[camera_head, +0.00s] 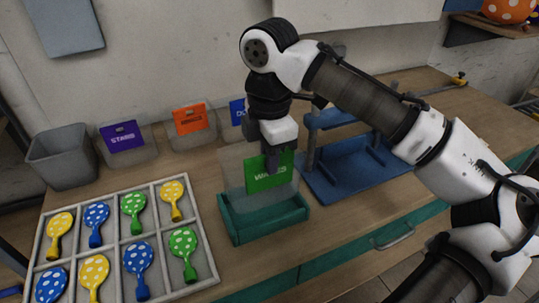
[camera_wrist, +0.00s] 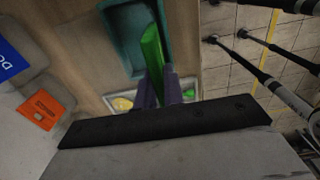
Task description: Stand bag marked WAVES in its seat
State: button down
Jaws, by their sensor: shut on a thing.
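The bag marked WAVES (camera_head: 269,177) is clear, with a green label. My gripper (camera_head: 273,158) is shut on its top edge. In the wrist view the green label (camera_wrist: 152,60) stands edge-on between the two fingers (camera_wrist: 158,92). The teal seat (camera_head: 265,223) is an open box near the table's front edge. The bag is upright over the seat, with its lower edge at the seat's opening. I cannot tell whether it touches the seat's floor. The seat's rim (camera_wrist: 112,45) also shows around the label in the wrist view.
Bags with purple (camera_head: 123,136), orange (camera_head: 190,118) and blue (camera_head: 238,110) labels stand along the back. A grey bin (camera_head: 62,157) is at the left. A blue stand (camera_head: 352,172) is close on the seat's right.

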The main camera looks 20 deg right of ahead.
aim_at(270, 186)
jog(key=shift+f+b, duration=2.9)
jog(key=shift+f, duration=0.6)
jog(key=c, duration=1.4)
grip_release()
jog(key=shift+c, duration=0.2)
jog(key=s+r+p, duration=0.3)
jog(key=r+p, duration=0.4)
